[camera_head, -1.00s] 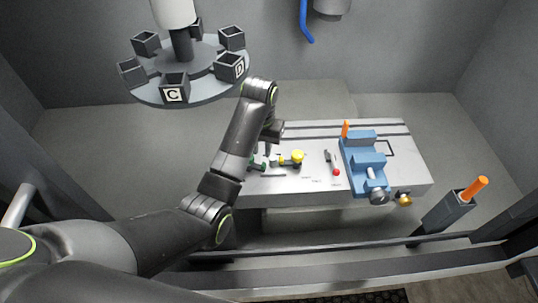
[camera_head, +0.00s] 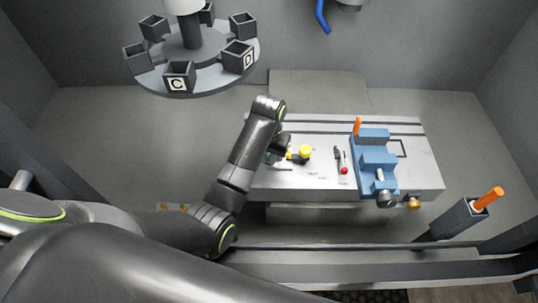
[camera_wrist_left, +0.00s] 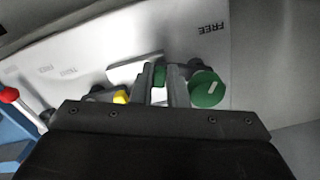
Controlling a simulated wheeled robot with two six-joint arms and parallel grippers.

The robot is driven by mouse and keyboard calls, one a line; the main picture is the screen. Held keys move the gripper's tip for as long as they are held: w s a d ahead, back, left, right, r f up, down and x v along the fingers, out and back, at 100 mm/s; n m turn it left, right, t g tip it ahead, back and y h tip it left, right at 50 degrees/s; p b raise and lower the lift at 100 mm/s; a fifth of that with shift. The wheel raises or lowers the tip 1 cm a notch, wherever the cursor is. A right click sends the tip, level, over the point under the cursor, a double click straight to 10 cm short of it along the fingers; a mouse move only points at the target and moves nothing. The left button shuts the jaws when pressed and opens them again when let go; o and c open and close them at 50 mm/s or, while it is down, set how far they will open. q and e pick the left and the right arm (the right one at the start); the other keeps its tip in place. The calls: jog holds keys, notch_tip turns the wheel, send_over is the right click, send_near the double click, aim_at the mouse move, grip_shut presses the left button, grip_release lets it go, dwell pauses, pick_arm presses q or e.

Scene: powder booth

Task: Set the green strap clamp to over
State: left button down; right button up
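My left gripper (camera_head: 275,155) is low over the left end of the light table, at the green strap clamp. In the left wrist view its two fingers (camera_wrist_left: 160,82) are close together. A green part of the strap clamp (camera_wrist_left: 159,75) fills the narrow gap between the tips. Whether they grip it, I cannot tell. A round green knob (camera_wrist_left: 207,90) with a white mark sits just right of the fingers. The word FREE is printed on the plate beyond. In the head view the arm hides most of the green parts. My right gripper is not in view.
A yellow knob (camera_head: 305,152) and a red-tipped lever (camera_head: 344,168) stand right of the gripper. A blue vise (camera_head: 377,165) with an orange handle is farther right on the table (camera_head: 425,175). A carousel (camera_head: 215,70) of dark boxes hangs at upper left.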

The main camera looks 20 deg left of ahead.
pick_arm(q)
jog(key=shift+w+d+n, duration=0.1)
jog(key=shift+w+n, duration=0.25)
jog(key=shift+n, duration=0.45)
jog(key=c, duration=1.7)
grip_release()
jog(key=shift+w, duration=0.1)
